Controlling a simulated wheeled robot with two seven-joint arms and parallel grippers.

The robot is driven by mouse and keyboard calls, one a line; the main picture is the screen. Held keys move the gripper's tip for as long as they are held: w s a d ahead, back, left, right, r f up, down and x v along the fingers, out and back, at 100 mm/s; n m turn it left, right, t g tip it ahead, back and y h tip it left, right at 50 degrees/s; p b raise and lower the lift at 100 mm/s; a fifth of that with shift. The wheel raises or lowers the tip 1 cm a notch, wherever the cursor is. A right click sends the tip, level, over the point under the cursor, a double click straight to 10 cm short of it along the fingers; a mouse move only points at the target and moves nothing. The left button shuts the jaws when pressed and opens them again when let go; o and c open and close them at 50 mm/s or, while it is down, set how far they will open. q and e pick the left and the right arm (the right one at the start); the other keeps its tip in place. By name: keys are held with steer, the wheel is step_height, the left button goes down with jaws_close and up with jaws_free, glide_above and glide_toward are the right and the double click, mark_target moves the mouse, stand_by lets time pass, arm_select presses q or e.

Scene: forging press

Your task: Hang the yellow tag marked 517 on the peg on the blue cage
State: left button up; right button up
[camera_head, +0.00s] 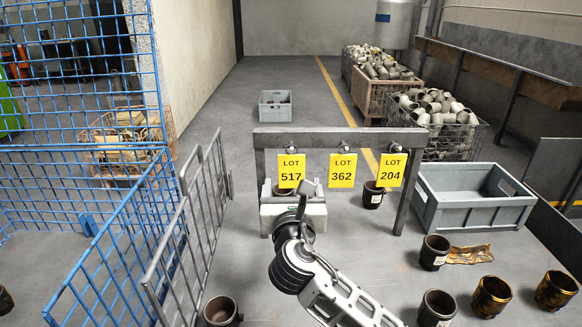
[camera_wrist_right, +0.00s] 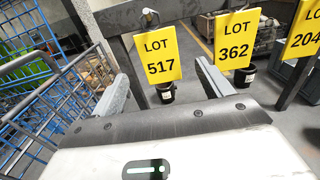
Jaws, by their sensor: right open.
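The yellow tag marked LOT 517 (camera_head: 288,165) hangs from a hook at the left end of a grey rack (camera_head: 318,137). My right gripper (camera_head: 293,198) is just below and in front of it. In the right wrist view the tag (camera_wrist_right: 158,55) shows between the two open, empty fingers (camera_wrist_right: 164,75), apart from both. The blue cage (camera_head: 80,148) of wire mesh stands at left with a panel swung outward. A small blue fitting (camera_head: 87,224) shows on it; I cannot make out a clear peg. My left gripper is out of view.
Tags marked 362 (camera_head: 342,170) and 204 (camera_head: 391,169) hang to the right on the same rack. A grey mesh gate (camera_head: 205,205) stands between rack and cage. A grey crate (camera_head: 472,214) and several dark cups (camera_head: 435,252) are at right.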

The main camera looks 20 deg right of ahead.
mark_target(292, 167)
steer(key=x, duration=0.8)
steer(key=shift+w+d, duration=0.1)
steer(key=shift+w, duration=0.15)
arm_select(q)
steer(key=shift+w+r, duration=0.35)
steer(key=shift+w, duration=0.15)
arm_select(e)
steer(key=c, duration=1.1)
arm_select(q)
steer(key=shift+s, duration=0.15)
arm_select(e)
steer(key=shift+o, duration=0.2)
arm_select(q)
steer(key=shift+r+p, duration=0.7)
steer(key=shift+p, duration=0.1)
arm_select(e)
steer(key=shift+r, duration=0.55)
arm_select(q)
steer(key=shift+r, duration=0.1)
arm_select(e)
steer(key=shift+s, duration=0.2)
steer(key=shift+p+v, duration=0.65)
steer(key=shift+v, duration=0.35)
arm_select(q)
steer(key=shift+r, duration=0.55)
arm_select(e)
steer(key=shift+v, duration=1.3)
